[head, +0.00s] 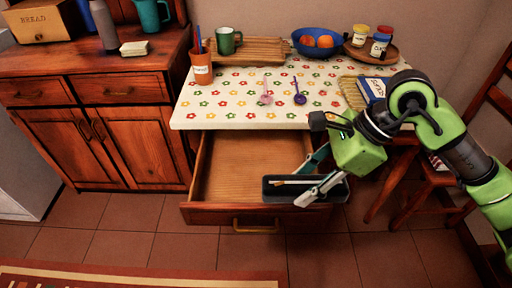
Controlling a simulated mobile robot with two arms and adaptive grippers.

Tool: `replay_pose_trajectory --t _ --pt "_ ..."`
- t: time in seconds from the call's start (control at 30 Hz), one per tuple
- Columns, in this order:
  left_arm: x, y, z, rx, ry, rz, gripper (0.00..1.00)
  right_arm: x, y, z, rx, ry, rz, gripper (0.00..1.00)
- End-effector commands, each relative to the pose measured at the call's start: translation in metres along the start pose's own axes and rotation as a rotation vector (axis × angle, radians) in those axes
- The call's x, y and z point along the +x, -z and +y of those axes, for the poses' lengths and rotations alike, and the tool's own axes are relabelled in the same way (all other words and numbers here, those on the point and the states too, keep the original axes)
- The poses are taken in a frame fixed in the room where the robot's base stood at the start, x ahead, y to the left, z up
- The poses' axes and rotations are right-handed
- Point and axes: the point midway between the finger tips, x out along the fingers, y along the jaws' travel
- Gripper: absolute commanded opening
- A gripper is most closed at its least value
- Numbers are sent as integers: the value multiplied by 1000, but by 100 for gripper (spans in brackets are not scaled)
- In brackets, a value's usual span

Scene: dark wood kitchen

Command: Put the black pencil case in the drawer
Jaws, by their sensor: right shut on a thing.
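The black pencil case (273,194) is a dark, open-topped box with light, thin items showing inside. My right gripper (310,180) is shut on it, with one finger on its far side and one on its near side. The case is over the right front part of the open drawer (230,168), near the drawer's front panel. I cannot tell how high above the drawer floor it is. The rest of the drawer's floor that shows is bare. My left gripper is not in view.
The table (225,113) above the drawer has a flowered top with two spoons, a pencil cup (201,70), a green mug (227,41), a blue fruit bowl (303,46) and a book (374,88). A wooden chair (435,180) stands at the right.

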Motion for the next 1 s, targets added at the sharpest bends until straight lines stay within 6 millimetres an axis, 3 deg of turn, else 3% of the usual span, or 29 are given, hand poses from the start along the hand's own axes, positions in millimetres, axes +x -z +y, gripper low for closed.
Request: replay_pose_trajectory --t 0.17,0.47,0.7,1.0 --pt "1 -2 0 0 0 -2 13 15 -10 -12 -1 -4 -3 14" --pt "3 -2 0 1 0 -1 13 71 -41 -61 0 -4 -2 14" --pt "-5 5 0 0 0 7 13 118 -40 -83 0 -3 -1 14" --pt "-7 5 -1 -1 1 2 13 140 -40 -93 1 -3 -1 14"
